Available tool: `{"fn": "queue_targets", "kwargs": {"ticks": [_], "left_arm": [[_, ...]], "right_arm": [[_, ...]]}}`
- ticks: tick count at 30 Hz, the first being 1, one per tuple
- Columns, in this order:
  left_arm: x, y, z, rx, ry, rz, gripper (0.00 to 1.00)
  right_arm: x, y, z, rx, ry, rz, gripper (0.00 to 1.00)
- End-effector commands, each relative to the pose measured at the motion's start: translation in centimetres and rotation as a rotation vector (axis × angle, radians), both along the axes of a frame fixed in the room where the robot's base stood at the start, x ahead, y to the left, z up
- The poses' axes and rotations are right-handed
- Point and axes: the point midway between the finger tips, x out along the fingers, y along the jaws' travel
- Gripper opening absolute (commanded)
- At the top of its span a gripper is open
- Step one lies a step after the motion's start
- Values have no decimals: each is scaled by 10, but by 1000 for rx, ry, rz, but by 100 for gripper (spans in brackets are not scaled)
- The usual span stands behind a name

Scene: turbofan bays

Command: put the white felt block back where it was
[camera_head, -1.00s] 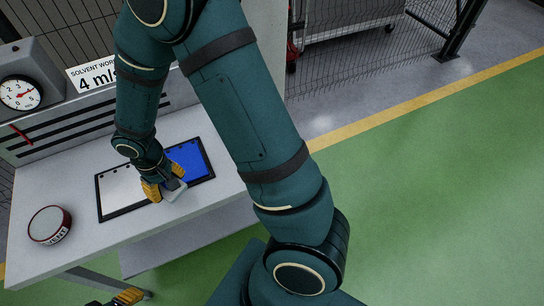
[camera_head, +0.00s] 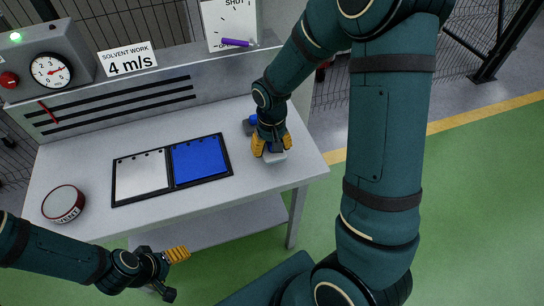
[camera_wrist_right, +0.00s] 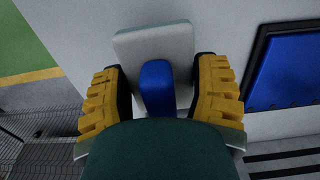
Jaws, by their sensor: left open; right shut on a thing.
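The white felt block (camera_head: 277,157) is a pale pad with a blue grip (camera_wrist_right: 157,90) on its back. My right gripper (camera_head: 272,145) is shut on it over the right part of the bench top. In the right wrist view the pad (camera_wrist_right: 152,42) shows beyond the yellow fingers of that gripper (camera_wrist_right: 160,75). I cannot tell whether the pad touches the bench. My left gripper (camera_head: 172,273) is open and empty, low in front of the bench.
The bench (camera_head: 230,205) carries a black-framed tray (camera_head: 121,200) with a white panel (camera_head: 140,175) and a blue panel (camera_head: 199,158). A round solvent tin (camera_head: 63,203) stands at left. A small blue object (camera_head: 249,126) sits behind my right gripper. A gauge box (camera_head: 50,68) stands behind.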

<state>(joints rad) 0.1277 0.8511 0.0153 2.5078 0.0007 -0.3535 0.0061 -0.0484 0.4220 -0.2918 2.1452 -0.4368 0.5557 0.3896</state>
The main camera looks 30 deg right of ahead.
Motion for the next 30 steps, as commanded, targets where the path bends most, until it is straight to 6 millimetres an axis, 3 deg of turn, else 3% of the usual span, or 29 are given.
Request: {"fn": "queue_targets", "kwargs": {"ticks": [11,23,24,25,30], "left_arm": [[-3,-1,-9,-1,5,-5,75],[-3,-1,-12,-2,6,-6,75],[-3,-1,-11,-2,6,-6,75],[-3,-1,-11,-2,6,-6,75],[-3,-1,-11,-2,6,-6,75]], "right_arm": [[-1,0,-40,0,3,-1,30],[0,0,-45,0,0,0,30],[0,0,-44,0,0,-1,80],[0,0,-43,0,0,0,91],[0,0,-43,0,0,0,93]]}}
